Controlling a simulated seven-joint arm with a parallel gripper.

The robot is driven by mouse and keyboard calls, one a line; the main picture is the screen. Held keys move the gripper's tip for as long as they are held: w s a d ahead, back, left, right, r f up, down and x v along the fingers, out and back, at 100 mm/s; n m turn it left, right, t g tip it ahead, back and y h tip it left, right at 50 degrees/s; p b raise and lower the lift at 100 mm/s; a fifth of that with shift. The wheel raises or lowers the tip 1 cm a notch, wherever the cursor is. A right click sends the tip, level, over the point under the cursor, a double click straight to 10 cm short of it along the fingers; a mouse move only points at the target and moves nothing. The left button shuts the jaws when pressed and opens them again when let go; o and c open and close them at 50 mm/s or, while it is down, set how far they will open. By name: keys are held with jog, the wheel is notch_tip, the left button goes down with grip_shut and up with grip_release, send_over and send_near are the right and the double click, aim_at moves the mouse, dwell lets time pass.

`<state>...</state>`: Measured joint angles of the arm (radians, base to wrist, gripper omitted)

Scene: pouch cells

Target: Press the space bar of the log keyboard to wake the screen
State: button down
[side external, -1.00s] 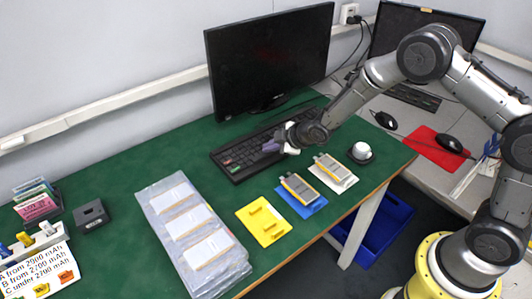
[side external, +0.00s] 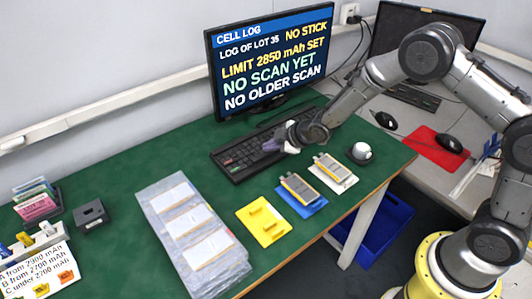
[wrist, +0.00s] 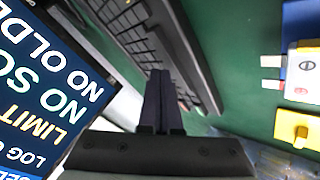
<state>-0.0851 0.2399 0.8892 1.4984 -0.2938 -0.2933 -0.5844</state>
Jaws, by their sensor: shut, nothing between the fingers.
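The black log keyboard (side external: 240,157) lies on the green table in front of the monitor; it also shows in the wrist view (wrist: 150,40). The monitor screen (side external: 270,62) is lit and reads "CELL LOG", "LOG OF LOT 35", "NO STICK", "LIMIT 2850 mAh SET", "NO SCAN YET", "NO OLDER SCAN". My gripper (side external: 272,147) is shut and empty, its fingertips at the keyboard's near edge. In the wrist view the closed fingers (wrist: 160,85) overlap the keyboard's edge. The space bar is hidden behind them, and I cannot tell whether they touch it.
Yellow (side external: 263,221), blue (side external: 312,207) and white (side external: 345,183) trays lie in front of the keyboard; the blue and white ones hold pouch cells. A clear-wrapped sheet (side external: 160,190) with pouches lies left. Green table between is bare.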

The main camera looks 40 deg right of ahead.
jog(key=shift+r, duration=0.35)
jog(key=shift+r, duration=2.55)
